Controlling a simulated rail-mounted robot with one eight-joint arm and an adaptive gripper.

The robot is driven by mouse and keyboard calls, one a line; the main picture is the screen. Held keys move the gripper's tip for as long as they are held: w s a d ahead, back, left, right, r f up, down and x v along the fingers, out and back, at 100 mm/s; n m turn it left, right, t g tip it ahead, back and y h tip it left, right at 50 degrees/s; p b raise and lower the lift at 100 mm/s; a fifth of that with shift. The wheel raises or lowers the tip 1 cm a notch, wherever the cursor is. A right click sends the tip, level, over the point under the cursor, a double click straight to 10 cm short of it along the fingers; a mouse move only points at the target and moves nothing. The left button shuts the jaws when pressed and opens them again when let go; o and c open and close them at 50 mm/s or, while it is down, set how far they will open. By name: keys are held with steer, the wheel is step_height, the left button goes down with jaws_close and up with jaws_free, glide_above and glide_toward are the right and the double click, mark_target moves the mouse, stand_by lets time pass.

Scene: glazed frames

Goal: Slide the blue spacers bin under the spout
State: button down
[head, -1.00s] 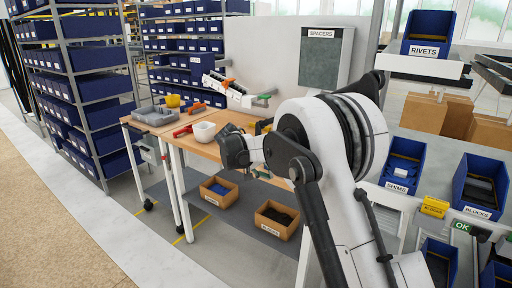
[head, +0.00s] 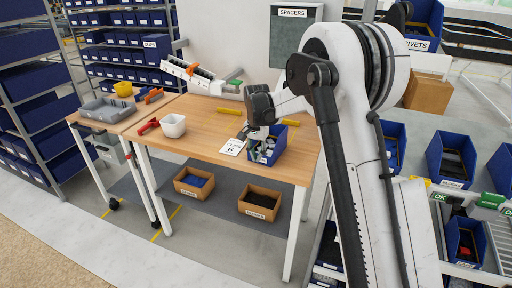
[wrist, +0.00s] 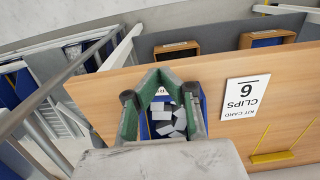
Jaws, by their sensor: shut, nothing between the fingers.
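A blue bin (head: 266,154) with a white front label stands on the wooden workbench (head: 205,140), holding grey parts (head: 265,147). Its label is too small to read. My gripper (head: 255,133) is at the bin, partly hidden behind my dark wrist in the head view. In the wrist view my green fingers (wrist: 164,72) are shut, their tips together, and the bin (wrist: 147,131) shows in the gap between them. Contact with the bin cannot be told. A grey unit marked SPACERS (head: 294,42) hangs on the panel behind; no spout on it can be made out.
A kit card reading CLIPS 6 (head: 233,147) lies left of the bin. Yellow strips (head: 229,110) lie behind it. A white container (head: 172,126), red tool (head: 148,127) and white sloped chute (head: 196,76) are further left. Cardboard boxes (head: 260,202) sit on the lower shelf.

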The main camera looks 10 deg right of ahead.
steer(key=f, duration=0.1)
steer(key=w+d+f, duration=0.1)
steer(key=w+f, duration=0.1)
steer(key=f, duration=0.1)
steer(key=shift+w+d+p, duration=0.2)
steer(key=shift+d+p, duration=0.05)
steer(key=shift+p, duration=0.1)
steer(key=shift+w+d+f, duration=0.1)
steer(key=shift+w+d, duration=0.2)
steer(key=shift+w, duration=0.25)
